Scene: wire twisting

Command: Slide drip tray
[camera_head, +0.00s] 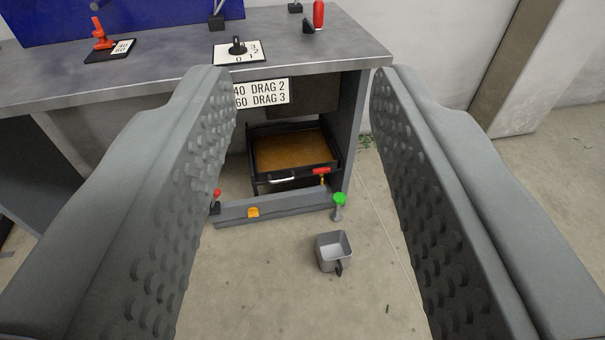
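The drip tray (262,177) is a black-rimmed tray with an amber-brown inside, in the bay under the workbench. A pale handle bar (284,180) sits on its front side, and a red piece (321,171) is at its front right corner. My gripper (308,85) is open, its two grey studded fingers wide apart on either side of the picture. Nothing is between the fingers at close range. The tray shows in the gap between them, farther off and below. Its left end is close to the left finger's edge in the picture.
A grey rail (285,204) with an orange piece (253,212) and a green knob (339,199) lies before the tray. A grey square cup (333,251) stands on the floor. The workbench top (170,66) carries a red lever (101,34) and a dial (238,46). Floor at right is clear.

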